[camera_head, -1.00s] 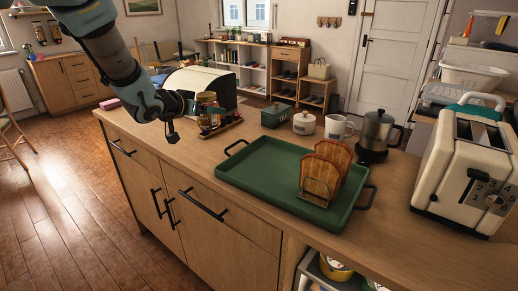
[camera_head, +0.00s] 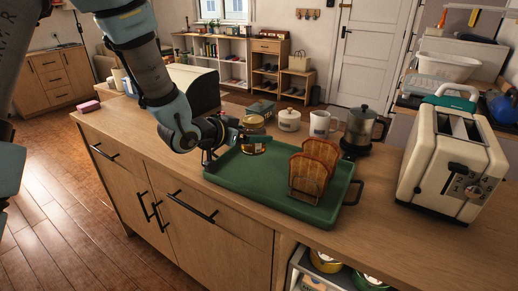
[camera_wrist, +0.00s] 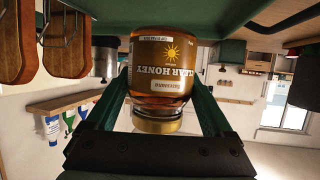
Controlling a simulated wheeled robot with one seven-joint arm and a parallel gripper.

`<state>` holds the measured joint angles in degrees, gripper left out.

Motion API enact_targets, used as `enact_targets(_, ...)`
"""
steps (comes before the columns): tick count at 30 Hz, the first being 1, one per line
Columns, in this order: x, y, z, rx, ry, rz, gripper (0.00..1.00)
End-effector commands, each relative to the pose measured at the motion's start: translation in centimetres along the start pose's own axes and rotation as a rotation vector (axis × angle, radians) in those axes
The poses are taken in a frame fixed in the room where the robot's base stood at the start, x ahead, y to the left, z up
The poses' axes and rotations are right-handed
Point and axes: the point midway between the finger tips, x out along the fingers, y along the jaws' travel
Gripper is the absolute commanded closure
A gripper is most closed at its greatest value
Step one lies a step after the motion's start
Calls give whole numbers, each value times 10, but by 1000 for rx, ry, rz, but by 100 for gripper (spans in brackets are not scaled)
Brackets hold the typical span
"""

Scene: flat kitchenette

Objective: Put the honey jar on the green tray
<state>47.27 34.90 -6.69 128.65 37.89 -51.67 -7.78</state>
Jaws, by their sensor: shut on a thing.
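The honey jar (camera_head: 253,143), amber with a gold lid, is upright at the left back part of the green tray (camera_head: 230,176). My gripper (camera_head: 236,135) comes in from the left and is shut on the jar. In the wrist view, which is upside down, the jar (camera_wrist: 160,65) with its "CLEAR HONEY" label sits between my two fingers (camera_wrist: 160,100). The tray (camera_wrist: 225,12) shows just beyond the jar's base. I cannot tell whether the base touches the tray or is slightly above it.
A toast rack with toast (camera_head: 312,172) stands on the tray's right half. A white pot (camera_head: 288,120), a mug (camera_head: 320,124) and a metal coffee pot (camera_head: 361,128) stand behind the tray. A toaster (camera_head: 452,160) stands to the right. The tray's front left is clear.

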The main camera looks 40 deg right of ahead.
Motion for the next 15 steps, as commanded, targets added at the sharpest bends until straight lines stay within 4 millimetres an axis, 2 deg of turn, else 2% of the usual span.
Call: enact_targets(15, 18, 0, 40, 2, 4, 0, 100)
